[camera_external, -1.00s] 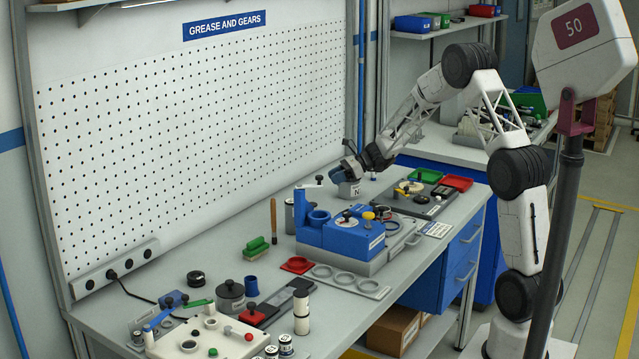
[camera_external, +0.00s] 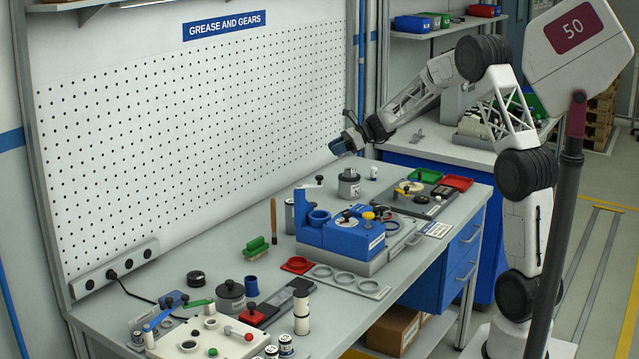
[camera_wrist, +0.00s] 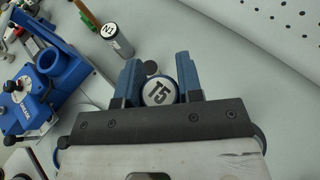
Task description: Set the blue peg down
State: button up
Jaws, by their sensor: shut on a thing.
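My gripper (camera_wrist: 160,80) has blue fingers and is shut on a round piece marked T5 (camera_wrist: 159,92), which I take for the blue peg. In the wrist view only its pale labelled end shows clearly between the fingers; its length is hidden. In the external view my gripper (camera_external: 342,146) is above the far end of the bench, over a grey canister (camera_external: 349,188) with a black knob. The peg cannot be told apart from the blue fingers there.
A blue fixture (camera_external: 345,236) stands mid-bench, with a grey ring holder (camera_external: 380,292) in front. Green (camera_external: 426,175) and red (camera_external: 457,183) trays lie to the right. A small white cylinder (camera_external: 374,172) stands beside the canister. A pegboard (camera_external: 200,130) rises behind.

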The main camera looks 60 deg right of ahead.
jog(key=w+a+n+g+y, duration=0.1)
jog(key=w+a, duration=0.3)
jog(key=a, duration=1.1)
jog(key=s+a+n+g+y, duration=0.1)
jog(key=a+n+g, duration=0.1)
jog(key=a, duration=2.1)
jog(key=s+a+n+g+y, duration=0.1)
jog(key=s+a, duration=0.1)
jog(key=a, duration=2)
notch_tip(320, 180, down, 11)
jog(key=shift+r, duration=0.2)
jog(key=shift+w+a, duration=0.1)
jog(key=shift+f, duration=3.15)
jog(key=shift+f, duration=0.1)
jog(key=shift+f, duration=1.75)
